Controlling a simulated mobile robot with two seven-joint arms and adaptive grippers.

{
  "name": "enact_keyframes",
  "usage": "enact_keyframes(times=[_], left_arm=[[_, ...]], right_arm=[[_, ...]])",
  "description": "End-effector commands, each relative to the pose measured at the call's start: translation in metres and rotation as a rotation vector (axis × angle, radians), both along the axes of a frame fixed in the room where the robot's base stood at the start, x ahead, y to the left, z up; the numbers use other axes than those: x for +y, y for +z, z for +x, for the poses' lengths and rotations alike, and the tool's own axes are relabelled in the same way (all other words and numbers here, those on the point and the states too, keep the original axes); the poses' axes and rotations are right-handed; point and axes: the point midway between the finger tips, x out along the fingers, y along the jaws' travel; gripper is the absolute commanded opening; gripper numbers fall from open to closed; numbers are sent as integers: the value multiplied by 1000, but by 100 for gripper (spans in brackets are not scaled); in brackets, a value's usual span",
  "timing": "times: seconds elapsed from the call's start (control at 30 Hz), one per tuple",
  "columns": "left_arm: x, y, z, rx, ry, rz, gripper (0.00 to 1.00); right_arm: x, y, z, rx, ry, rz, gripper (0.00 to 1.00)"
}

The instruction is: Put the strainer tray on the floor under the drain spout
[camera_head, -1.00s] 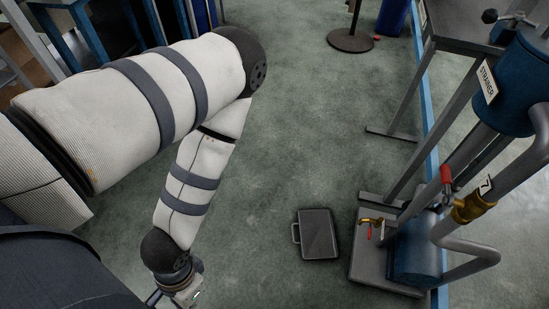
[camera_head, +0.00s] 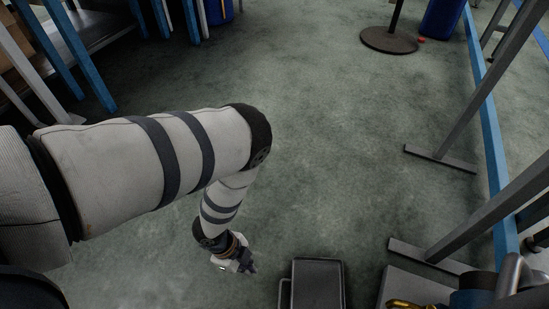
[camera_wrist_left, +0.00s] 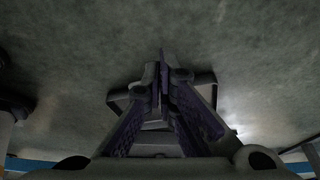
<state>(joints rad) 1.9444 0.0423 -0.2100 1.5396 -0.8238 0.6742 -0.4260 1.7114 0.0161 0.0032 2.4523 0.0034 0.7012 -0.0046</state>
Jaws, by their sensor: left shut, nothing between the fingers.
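The strainer tray (camera_head: 318,284) is a dark grey rectangular tray with a thin handle (camera_head: 284,293) on its left side. It lies on the floor at the bottom middle of the head view, cut off by the lower edge. My left gripper (camera_head: 247,267) is just left of the tray and handle, apart from them in the picture, with its fingers shut and empty. In the left wrist view the shut fingers (camera_wrist_left: 161,72) point away, with the tray rim (camera_wrist_left: 207,76) showing behind them. The drain spout cannot be made out. My right gripper is not in view.
A pump base (camera_head: 415,288) with a brass fitting (camera_head: 405,303) stands right of the tray. Grey stand legs (camera_head: 440,158) and a blue floor rail (camera_head: 492,140) run along the right. A round stand base (camera_head: 389,40) is at the back. The middle floor is clear.

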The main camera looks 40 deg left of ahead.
Motion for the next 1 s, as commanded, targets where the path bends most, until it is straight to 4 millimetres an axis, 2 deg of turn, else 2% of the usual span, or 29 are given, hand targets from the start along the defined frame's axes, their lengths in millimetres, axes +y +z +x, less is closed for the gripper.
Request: enact_keyframes(times=[0.43, 0.6, 0.7, 1.0], left_arm=[[-26, -95, 6, 7, 2, -1, 0], [-52, -91, 18, 3, 1, -3, 0], [-59, -90, 20, 3, 2, -1, 0], [-63, -90, 22, 3, 4, 0, 0]], right_arm=[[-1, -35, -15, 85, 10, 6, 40], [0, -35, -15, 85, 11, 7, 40], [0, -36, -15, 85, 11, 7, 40], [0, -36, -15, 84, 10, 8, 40]])
